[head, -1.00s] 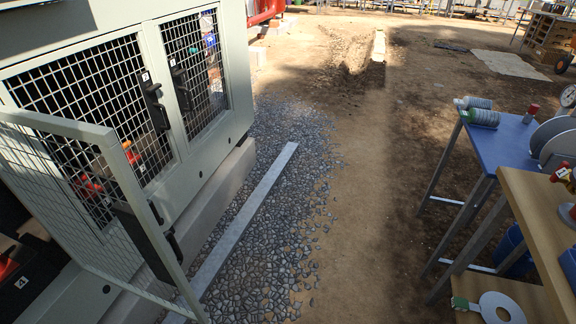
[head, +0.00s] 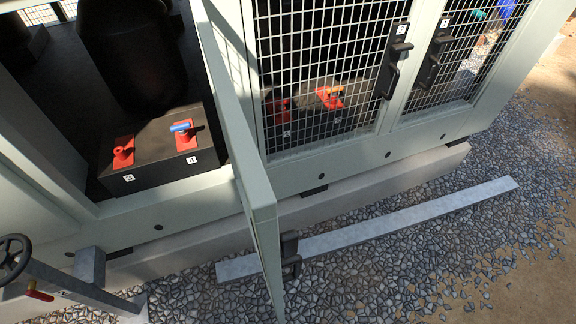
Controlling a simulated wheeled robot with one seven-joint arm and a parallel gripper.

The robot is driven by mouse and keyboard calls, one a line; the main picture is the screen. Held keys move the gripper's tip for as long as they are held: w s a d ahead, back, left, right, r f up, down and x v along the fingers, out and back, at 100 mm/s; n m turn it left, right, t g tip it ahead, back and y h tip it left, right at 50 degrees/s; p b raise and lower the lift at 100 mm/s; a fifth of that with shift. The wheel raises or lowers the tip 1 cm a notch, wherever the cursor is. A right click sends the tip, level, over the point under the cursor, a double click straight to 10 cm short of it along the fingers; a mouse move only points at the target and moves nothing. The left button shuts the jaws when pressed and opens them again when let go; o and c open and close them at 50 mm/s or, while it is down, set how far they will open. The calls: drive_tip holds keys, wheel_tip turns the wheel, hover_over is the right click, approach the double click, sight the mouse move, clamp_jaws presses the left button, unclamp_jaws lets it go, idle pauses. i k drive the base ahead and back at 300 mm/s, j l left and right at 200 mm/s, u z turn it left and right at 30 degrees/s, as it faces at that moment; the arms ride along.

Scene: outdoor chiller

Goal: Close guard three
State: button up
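The open mesh guard (head: 262,200) stands swung out from the cabinet, seen nearly edge-on. Its black handle (head: 290,256) is on the side facing right, near the free edge. No number can be read on this guard. Left of it is the open bay (head: 60,110), with a black block (head: 165,140) carrying red fittings, one with a blue lever (head: 181,127). The guard marked 2 (head: 330,70) and the guard marked 1 (head: 480,50) are shut, to its right. My gripper is not in view.
A grey metal strip (head: 400,225) lies on the gravel along the plinth (head: 350,183). A handwheel (head: 12,262) and pipework with a red lever (head: 38,292) stand at the lower left. Gravel and bare dirt (head: 540,285) to the right are open.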

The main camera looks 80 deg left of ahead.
sight(261, 214)
drive_tip(key=i+u, duration=0.65)
drive_tip(key=u, duration=0.15)
drive_tip(key=i+l+u, duration=0.15)
drive_tip(key=i+u, duration=0.35)
drive_tip(key=u, duration=0.3)
drive_tip(key=i+l+u, duration=0.1)
drive_tip(key=u, duration=0.35)
drive_tip(key=i+l+u, duration=0.1)
drive_tip(key=u, duration=0.35)
drive_tip(key=l+u, duration=0.2)
drive_tip(key=u, duration=0.25)
drive_tip(key=i+l+u, duration=0.1)
drive_tip(key=l+u, duration=0.15)
drive_tip(key=u, duration=0.2)
drive_tip(key=i+l+u, duration=0.1)
drive_tip(key=l+u, duration=0.2)
drive_tip(key=u, duration=0.2)
drive_tip(key=l+u, duration=0.3)
drive_tip(key=u, duration=0.2)
drive_tip(key=l+u, duration=0.45)
drive_tip(key=k+l, duration=0.25)
drive_tip(key=k+l+z, duration=0.15)
drive_tip(key=l, duration=0.25)
drive_tip(key=k, duration=0.1)
